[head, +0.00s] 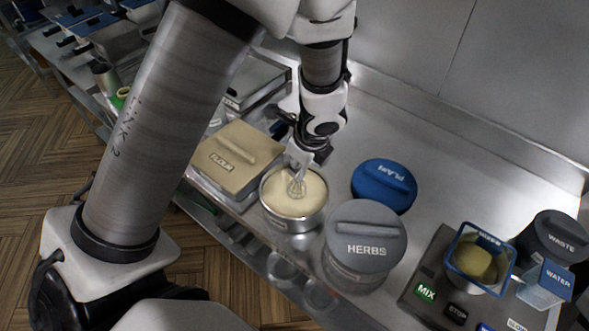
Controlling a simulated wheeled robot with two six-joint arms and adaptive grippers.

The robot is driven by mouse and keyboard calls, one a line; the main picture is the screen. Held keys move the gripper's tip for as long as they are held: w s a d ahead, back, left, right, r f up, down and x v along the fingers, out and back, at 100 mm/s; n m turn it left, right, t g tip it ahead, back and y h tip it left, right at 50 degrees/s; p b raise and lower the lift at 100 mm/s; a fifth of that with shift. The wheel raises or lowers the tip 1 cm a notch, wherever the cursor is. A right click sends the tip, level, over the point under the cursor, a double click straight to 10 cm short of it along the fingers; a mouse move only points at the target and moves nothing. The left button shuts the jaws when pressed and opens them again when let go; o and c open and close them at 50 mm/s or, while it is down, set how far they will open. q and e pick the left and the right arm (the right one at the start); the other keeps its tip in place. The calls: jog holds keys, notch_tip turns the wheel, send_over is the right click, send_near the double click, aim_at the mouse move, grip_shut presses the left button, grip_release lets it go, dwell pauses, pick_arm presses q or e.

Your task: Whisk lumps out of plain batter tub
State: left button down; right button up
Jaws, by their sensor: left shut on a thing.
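The plain batter tub (291,218) is a round steel tub of pale cream batter, standing uncovered on the steel counter. A small whisk (296,187) stands with its wires in the batter near the tub's middle. My left gripper (300,154) is directly above the tub, shut on the whisk's upper part, which the fingers partly hide. Lumps are too small to make out. A blue lid marked PLAIN (384,184) lies on the counter to the right of the tub. My right gripper is not in view.
A FLOUR bin (236,158) with a beige lid is close left of the tub. A grey-lidded HERBS tub (365,238) is close at the right front. The mixer (480,258), WATER jug (546,284) and WASTE bin (556,238) stand at the right. Counter behind the blue lid is clear.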

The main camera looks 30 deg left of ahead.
pick_arm(q)
jog(key=shift+s+d+r, duration=0.15)
jog(key=shift+s, duration=0.4)
jog(key=shift+w, duration=0.1)
jog(key=shift+r+p, duration=0.3)
jog(key=shift+p, duration=0.1)
notch_tip(320, 180, up, 4)
jog(key=p, duration=0.3)
jog(key=shift+f, duration=0.25)
jog(key=shift+r+p, duration=0.65)
jog(key=shift+p, duration=0.15)
jog(key=shift+r, duration=0.95)
